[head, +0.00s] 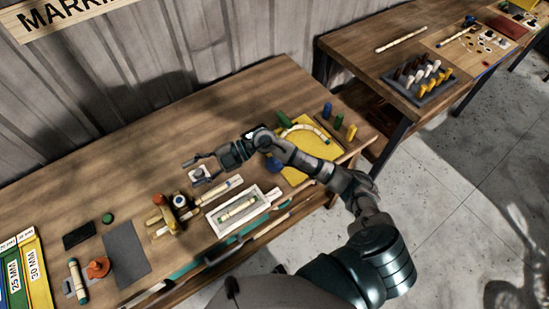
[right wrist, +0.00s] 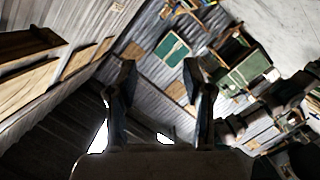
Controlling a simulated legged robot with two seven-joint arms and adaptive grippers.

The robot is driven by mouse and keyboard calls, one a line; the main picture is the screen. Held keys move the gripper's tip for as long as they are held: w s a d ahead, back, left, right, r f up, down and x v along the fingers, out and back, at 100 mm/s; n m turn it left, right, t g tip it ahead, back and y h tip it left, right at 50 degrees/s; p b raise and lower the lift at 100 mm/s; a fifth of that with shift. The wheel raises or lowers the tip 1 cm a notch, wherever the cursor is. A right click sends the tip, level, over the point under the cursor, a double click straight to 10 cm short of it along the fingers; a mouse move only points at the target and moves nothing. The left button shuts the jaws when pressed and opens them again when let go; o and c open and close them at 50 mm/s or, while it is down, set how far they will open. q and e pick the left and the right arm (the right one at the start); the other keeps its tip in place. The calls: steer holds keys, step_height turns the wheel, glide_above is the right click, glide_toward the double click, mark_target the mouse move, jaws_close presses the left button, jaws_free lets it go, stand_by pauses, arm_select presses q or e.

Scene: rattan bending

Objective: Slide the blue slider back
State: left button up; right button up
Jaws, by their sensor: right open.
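My right gripper (head: 190,172) is open and empty above the middle of the wooden table, left of the yellow bending board (head: 322,150). Its two spread fingers also show in the right wrist view (right wrist: 162,78), with nothing between them. A blue piece (head: 273,164) shows at the board's left edge, partly covered by my right arm; I cannot tell if it is the slider. A blue upright peg (head: 327,110) stands at the board's far right, beside green and yellow pegs. A pale curved rattan piece (head: 308,128) lies on the board. My left gripper is out of view.
A white tray (head: 217,229) holds a rattan piece near the front edge. Wooden blocks (head: 165,213), an orange knob (head: 98,267), a grey mat (head: 126,254) and coloured bins (head: 36,270) stand left. The table's back left is clear.

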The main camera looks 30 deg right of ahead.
steer(key=w+d+f+m+g+h, duration=0.1)
steer(key=w+d+f+m+h, duration=0.15)
steer(key=d+h, duration=0.45)
steer(key=w+d+f+m+h, duration=0.15)
steer(key=d+f+h, duration=0.25)
steer(key=d, duration=0.6)
steer(key=d+r+m+g+h, duration=0.1)
steer(key=d+h, duration=0.1)
steer(key=d, duration=0.4)
steer(key=d+r+m+h, duration=0.1)
steer(key=d+m+h, duration=0.15)
steer(key=d, duration=0.35)
steer(key=shift+n, duration=0.35)
steer(key=f, duration=0.5)
steer(key=f+p, duration=0.1)
steer(key=f, duration=1.1)
steer(key=shift+w+a+f, duration=0.15)
steer(key=shift+w+a, duration=0.1)
steer(key=shift+a, duration=0.15)
jaws_close()
